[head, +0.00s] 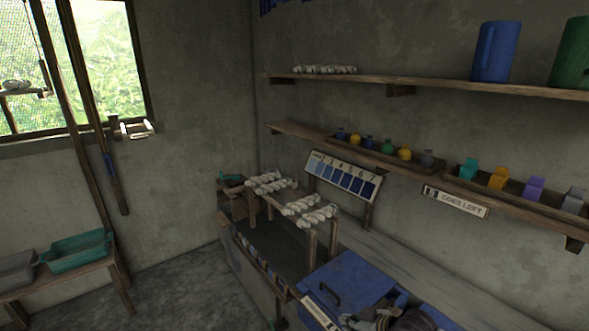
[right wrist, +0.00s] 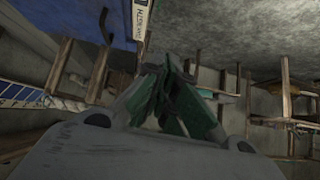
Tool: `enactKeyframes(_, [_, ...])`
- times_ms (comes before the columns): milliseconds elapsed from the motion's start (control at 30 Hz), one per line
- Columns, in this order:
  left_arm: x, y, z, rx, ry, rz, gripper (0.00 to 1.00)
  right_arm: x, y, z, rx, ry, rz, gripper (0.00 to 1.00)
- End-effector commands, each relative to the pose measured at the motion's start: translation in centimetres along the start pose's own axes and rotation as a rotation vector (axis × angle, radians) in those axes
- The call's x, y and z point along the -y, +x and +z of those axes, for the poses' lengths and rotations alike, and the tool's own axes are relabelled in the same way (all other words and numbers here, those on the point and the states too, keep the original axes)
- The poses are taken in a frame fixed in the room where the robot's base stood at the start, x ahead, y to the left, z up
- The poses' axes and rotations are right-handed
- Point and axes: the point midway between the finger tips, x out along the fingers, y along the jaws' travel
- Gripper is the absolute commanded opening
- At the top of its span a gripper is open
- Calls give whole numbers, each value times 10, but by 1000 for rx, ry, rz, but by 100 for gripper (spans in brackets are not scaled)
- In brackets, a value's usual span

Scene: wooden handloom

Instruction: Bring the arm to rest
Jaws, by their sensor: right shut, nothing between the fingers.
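My right gripper (right wrist: 170,72) shows in the right wrist view with its dark fingers and green pads together at the tips and nothing between them. In the head view, dark grey parts of my right arm show at the bottom edge, in front of the blue lid (head: 345,278). The lid also fills the upper left of the right wrist view (right wrist: 45,35). My left gripper is in neither view.
A wooden rack with pale skeins (head: 270,183) stands over a dark trough left of the blue lid. A numbered blue shade card (head: 342,177) stands behind. Shelves with small bottles line the right wall. A green tray (head: 78,251) sits on a bench at left; floor between is clear.

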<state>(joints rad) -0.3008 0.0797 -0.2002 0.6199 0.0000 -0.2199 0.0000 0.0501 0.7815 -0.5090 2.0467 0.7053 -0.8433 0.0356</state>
Motion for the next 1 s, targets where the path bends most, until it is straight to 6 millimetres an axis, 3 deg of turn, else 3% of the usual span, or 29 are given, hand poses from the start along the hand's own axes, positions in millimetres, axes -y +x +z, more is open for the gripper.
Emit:
enactKeyframes(567, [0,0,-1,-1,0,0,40,42,-8,16,53,17,12,0])
enactKeyframes(1000, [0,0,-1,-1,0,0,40,69,-43,53,176,121,108,0])
